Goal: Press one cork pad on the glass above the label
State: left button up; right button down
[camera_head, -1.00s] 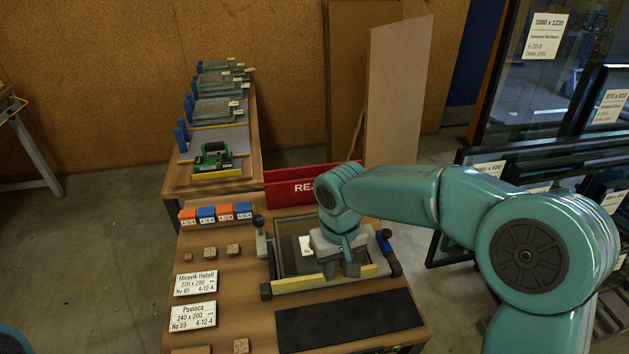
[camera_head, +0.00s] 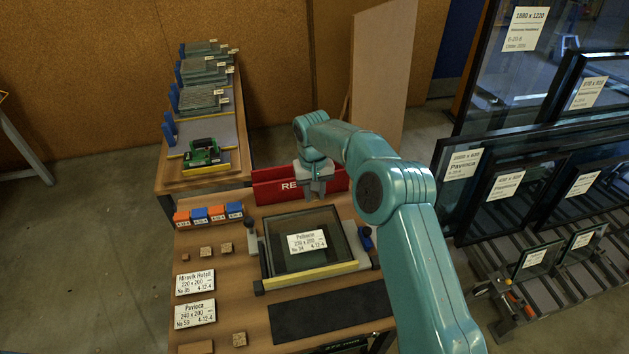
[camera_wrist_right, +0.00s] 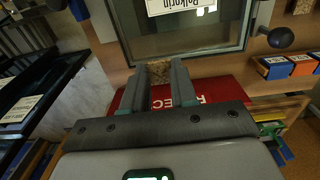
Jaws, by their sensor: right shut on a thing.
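The glass pane (camera_head: 345,225) lies in a dark frame on the wooden bench, with a white label (camera_head: 307,242) reading Polkorin near its middle. The label also shows at the top of the right wrist view (camera_wrist_right: 180,5). My right gripper (camera_head: 318,193) is beyond the frame's far edge, in front of a red panel. In the wrist view its fingers (camera_wrist_right: 160,82) are shut on a small brown cork pad (camera_wrist_right: 160,70). Loose cork pads (camera_head: 206,252) sit on the bench left of the frame, with another (camera_head: 239,340) near the front. My left gripper is not in view.
Two white cards (camera_head: 195,283) lie left of the frame. A black mat (camera_head: 330,316) lies in front. A red panel (camera_head: 270,187) stands behind the bench. Framed glass units (camera_head: 505,190) stand at right.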

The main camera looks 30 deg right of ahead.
aim_at(315, 218)
jog(key=shift+w+f, duration=0.1)
jog(key=shift+w, duration=0.05)
jog(key=shift+d, duration=0.1)
jog(key=shift+f, duration=0.15)
jog(key=shift+f+b, duration=0.85)
jog(key=shift+f, duration=0.1)
jog(key=shift+f+b, duration=1.7)
jog(key=shift+f, duration=1)
jog(key=shift+f+b, duration=0.4)
jog(key=shift+f, duration=0.05)
jog(key=c, duration=0.8)
grip_release()
